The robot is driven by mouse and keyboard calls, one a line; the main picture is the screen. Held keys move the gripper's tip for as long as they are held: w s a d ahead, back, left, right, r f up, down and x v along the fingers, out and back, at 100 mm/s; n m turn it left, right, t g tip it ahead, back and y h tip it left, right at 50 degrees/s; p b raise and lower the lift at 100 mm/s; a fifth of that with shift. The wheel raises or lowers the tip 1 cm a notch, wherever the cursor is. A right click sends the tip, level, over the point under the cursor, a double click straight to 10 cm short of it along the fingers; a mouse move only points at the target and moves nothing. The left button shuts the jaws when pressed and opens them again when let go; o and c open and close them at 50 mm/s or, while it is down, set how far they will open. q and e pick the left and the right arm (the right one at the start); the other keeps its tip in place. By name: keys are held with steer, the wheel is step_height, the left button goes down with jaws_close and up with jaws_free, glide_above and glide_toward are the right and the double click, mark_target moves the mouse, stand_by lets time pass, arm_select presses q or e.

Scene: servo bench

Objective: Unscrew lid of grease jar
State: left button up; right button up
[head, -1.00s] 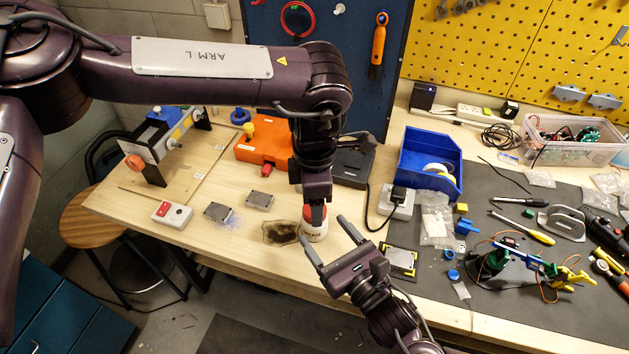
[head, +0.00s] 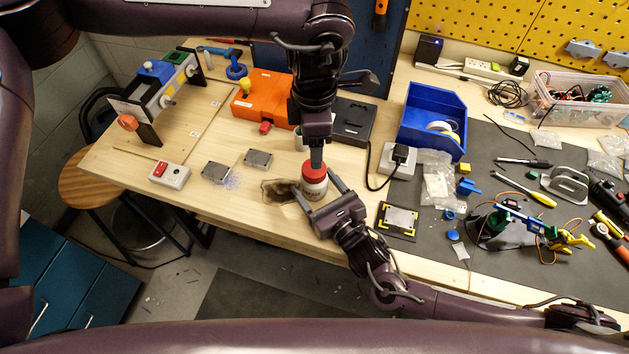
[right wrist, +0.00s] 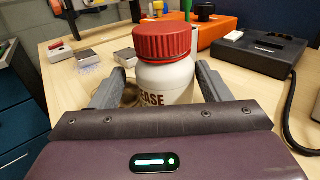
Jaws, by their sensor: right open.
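The grease jar (head: 314,191) is white with a red lid (head: 312,173) and stands upright near the bench's front edge. In the right wrist view the jar (right wrist: 166,84) and its ribbed red lid (right wrist: 164,42) show close up, with the lid on the jar. My right gripper (head: 314,181) is open, with its fingers (right wrist: 160,72) on either side of the jar's body; contact is not clear. My left gripper (head: 316,158) points down just above the lid. Its fingers are seen edge-on, so their opening is hidden.
A dark stain (head: 280,191) lies left of the jar. An orange case (head: 263,98), a black device (head: 353,121) and a blue bin (head: 432,115) stand behind. A metal plate on a yellow-cornered pad (head: 397,221) lies to the right. The bench front-left is mostly clear.

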mark_target(314, 180)
arm_select(q)
steer(key=shift+w, duration=0.1)
arm_select(e)
steer(key=shift+x, duration=2)
steer(key=shift+c, duration=0.4)
steer(key=c, duration=1.4)
arm_select(q)
steer(key=m, duration=0.3)
steer(key=shift+a, duration=0.15)
arm_select(e)
jaws_close()
arm_select(q)
steer(key=m, duration=0.5)
steer(key=shift+a, duration=0.1)
steer(key=shift+s+f+m, duration=0.2)
steer(key=shift+f+m, duration=0.3)
steer(key=shift+f, duration=0.1)
step_height(314, 180, down, 7)
steer(key=shift+r, duration=0.1)
